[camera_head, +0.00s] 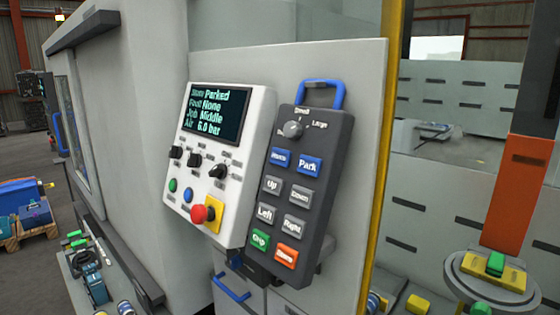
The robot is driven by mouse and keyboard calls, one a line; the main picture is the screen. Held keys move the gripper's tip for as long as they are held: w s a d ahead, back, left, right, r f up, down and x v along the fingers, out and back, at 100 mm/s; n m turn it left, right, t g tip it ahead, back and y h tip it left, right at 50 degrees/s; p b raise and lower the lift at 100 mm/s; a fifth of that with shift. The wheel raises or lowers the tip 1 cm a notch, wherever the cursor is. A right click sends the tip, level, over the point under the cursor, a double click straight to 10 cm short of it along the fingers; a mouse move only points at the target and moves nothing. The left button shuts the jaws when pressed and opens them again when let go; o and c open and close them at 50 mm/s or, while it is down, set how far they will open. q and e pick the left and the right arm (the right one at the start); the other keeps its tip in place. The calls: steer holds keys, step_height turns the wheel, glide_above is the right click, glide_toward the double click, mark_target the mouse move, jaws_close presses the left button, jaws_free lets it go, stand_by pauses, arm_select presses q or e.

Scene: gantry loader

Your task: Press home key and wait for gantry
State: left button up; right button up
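The dark grey pendant (319,140) with a blue handle hangs tilted on the machine's front panel. Its blue home key (280,158) is at the upper left of the keypad, beside the blue Park key (309,166); its lettering is blurred. Nothing touches the keys. The white control panel to its left has a screen (217,113) reading Parked, fault None, job Middle, air 6.0 bar. The gantry's orange upright (516,190) stands at the right, above a round plate (482,287) with a green and yellow piece. Neither of my grippers is in view.
A red stop button (200,214) on a yellow plate sits on the white panel, close left of the pendant. A yellow post (385,150) edges the gantry bay at right. A rack (118,273) with blue and green items is at lower left. Space before the pendant is clear.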

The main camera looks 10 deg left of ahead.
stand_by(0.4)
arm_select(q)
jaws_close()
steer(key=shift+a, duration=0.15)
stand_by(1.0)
